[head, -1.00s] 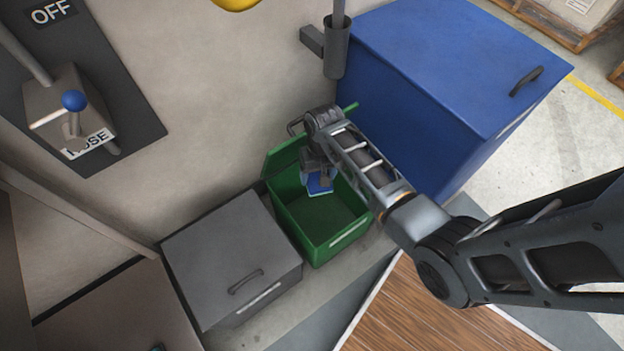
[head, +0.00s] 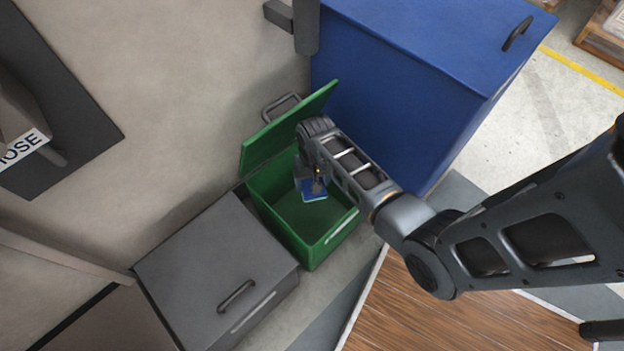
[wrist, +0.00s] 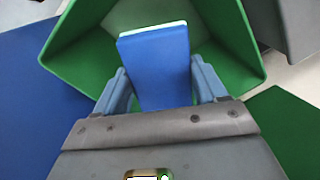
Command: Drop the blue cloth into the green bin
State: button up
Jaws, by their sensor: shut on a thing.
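The green bin (head: 318,249) stands on the floor with its lid up against the wall side. It also shows in the wrist view (wrist: 85,55). My gripper (head: 313,183) is over the bin's opening, pointing down into it. It is shut on the blue cloth (head: 315,195), which looks like a folded flat block with a pale edge. In the wrist view the cloth (wrist: 158,65) sits between the two fingers, with the green interior around and beyond it. The cloth appears apart from the bin's walls and floor. The bin's floor shows no other thing.
A grey lidded bin (head: 215,265) stands shut to the left of the green bin. A large blue lidded bin (head: 420,60) stands shut behind and to the right. The wall is close behind. A wooden floor panel (head: 440,315) lies in front.

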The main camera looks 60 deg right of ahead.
jog(key=shift+f+b, duration=0.4)
jog(key=shift+f, duration=0.35)
jog(key=o, duration=1.1)
jog(key=shift+r, duration=0.1)
notch_tip(320, 180, up, 8)
jog(key=p, duration=0.2)
jog(key=shift+s+d+p, duration=0.1)
jog(key=shift+d+p, duration=0.05)
jog(key=shift+p, duration=0.2)
